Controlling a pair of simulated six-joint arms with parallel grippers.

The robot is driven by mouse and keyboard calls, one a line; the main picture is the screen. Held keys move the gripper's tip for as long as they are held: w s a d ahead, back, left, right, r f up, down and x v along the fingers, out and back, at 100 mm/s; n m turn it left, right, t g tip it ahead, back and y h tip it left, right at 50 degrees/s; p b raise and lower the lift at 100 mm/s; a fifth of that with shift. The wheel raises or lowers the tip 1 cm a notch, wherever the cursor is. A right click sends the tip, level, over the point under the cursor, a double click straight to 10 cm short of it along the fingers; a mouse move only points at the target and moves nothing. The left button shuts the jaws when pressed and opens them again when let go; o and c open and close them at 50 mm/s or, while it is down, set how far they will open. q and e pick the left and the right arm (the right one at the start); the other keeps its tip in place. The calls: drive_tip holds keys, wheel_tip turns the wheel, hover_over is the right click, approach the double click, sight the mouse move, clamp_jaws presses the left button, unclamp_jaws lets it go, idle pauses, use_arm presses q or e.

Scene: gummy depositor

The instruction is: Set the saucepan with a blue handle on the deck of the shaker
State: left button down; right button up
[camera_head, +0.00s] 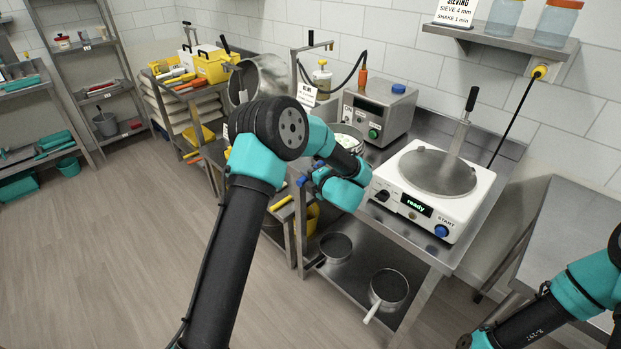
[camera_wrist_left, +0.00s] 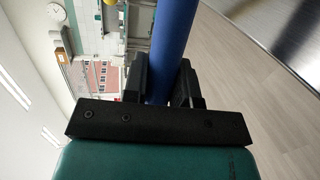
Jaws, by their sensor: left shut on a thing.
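The shaker (camera_head: 456,208) is a white machine with a lit "ready" display and a START button. Its round grey deck (camera_head: 437,172) is bare apart from an upright dark-handled lever or clamp at its back. My left gripper (camera_head: 318,174) is left of the shaker, partly hidden by its own wrist. It is shut on the blue handle (camera_wrist_left: 175,40), seen in the left wrist view; a blue end of the handle (camera_head: 303,181) also shows in the head view. A pan with pale contents (camera_head: 347,132) shows just beyond the wrist, apparently the saucepan. My right gripper is out of view.
A grey control box (camera_head: 374,110) stands behind, on the steel bench. Two pans sit on the lower shelf, one with a pale handle (camera_head: 387,290). A steel drum (camera_head: 262,80) and yellow bins (camera_head: 212,66) are at the back left. A steel table (camera_head: 575,225) is at right.

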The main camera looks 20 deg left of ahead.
use_arm(q)
wheel_tip(320, 180, up, 8)
drive_tip(key=shift+r, duration=0.1)
idle(0.5)
